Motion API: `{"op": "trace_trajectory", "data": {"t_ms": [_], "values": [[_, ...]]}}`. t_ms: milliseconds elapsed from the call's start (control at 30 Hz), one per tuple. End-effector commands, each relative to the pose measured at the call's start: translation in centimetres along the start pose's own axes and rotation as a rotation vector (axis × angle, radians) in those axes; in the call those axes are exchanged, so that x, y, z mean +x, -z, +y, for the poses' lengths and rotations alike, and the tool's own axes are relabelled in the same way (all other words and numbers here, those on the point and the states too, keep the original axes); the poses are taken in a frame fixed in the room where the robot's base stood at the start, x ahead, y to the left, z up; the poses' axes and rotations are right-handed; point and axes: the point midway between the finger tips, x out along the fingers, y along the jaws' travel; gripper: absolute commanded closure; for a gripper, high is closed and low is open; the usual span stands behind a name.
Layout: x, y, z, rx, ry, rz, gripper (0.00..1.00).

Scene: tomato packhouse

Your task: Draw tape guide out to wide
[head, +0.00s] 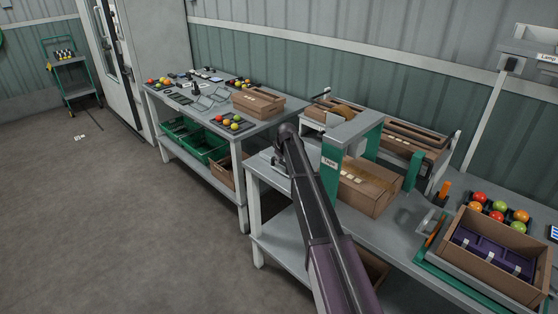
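The taping frame (352,130), a grey crossbar on green uprights, stands on the near bench. A small white label (329,163) is on its left upright; its text is too small to read surely. A closed cardboard carton (368,197) sits under and beside the frame. I cannot make out the tape guide or its setting; my arm covers part of the frame's left side. My arm reaches up from the bottom edge to the bench's left end. Only a little of my gripper (279,167) shows beside the wrist, left of the frame. Its fingers and any hold are unclear.
At right, an open carton (518,275) with purple inserts sits in a green-edged fixture, beside a tray of tomatoes (498,208). An orange handle (444,188) stands nearby. Another bench (200,115) holds tomatoes and a carton.

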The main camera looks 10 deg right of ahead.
Motion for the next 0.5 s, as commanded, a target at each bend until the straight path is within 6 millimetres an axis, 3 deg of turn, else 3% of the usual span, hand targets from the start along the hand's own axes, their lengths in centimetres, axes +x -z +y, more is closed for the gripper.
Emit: {"op": "trace_trajectory", "data": {"t_ms": [167,400,500], "values": [[-0.1,0.0,-0.3,-0.001,0.002,-0.001,1.00],[-0.6,0.1,-3.3,-0.001,0.004,0.000,1.00],[-0.7,0.2,-3.7,0.000,0.006,-0.001,1.00]]}}
